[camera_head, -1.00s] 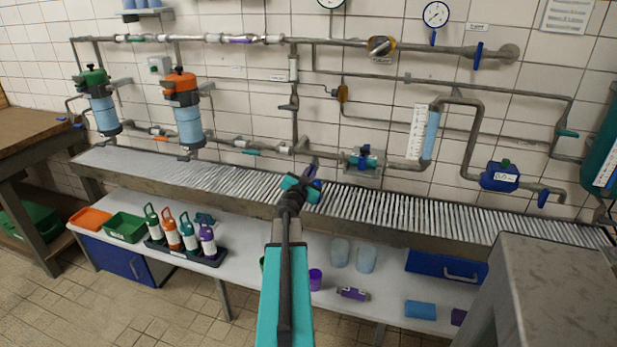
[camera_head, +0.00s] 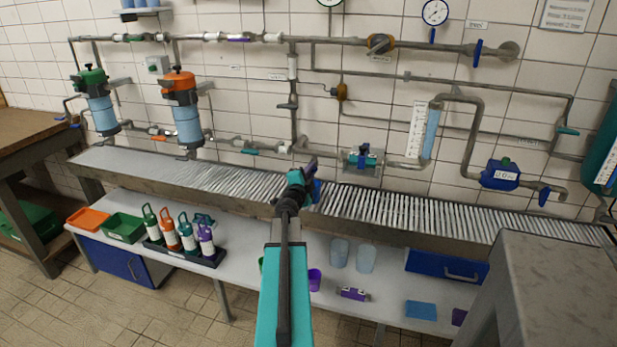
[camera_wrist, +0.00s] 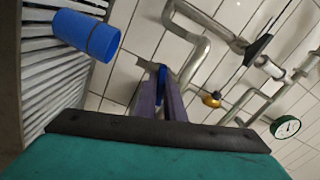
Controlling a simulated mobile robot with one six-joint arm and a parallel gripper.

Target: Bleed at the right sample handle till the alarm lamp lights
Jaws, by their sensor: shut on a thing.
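My gripper (camera_head: 311,165) is at the pipework above the slatted drain bench, in the middle of the head view. In the wrist view its two purple fingers (camera_wrist: 160,92) are closed around a small blue handle (camera_wrist: 163,78) below a bent grey pipe. A blue cup (camera_wrist: 85,36) lies sideways in that picture over the slats, close to the fingers; it shows in part in the head view (camera_head: 317,190). The handle is mostly hidden by my gripper in the head view. I cannot tell which fitting is the alarm lamp.
The slatted bench (camera_head: 430,215) runs along the wall. A grey block (camera_head: 560,275) stands front right. Bottles (camera_head: 187,235) and trays (camera_head: 124,227) sit on the lower shelf. A blue-bodied unit (camera_head: 500,175) and a gauge (camera_head: 435,13) are on the right pipework.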

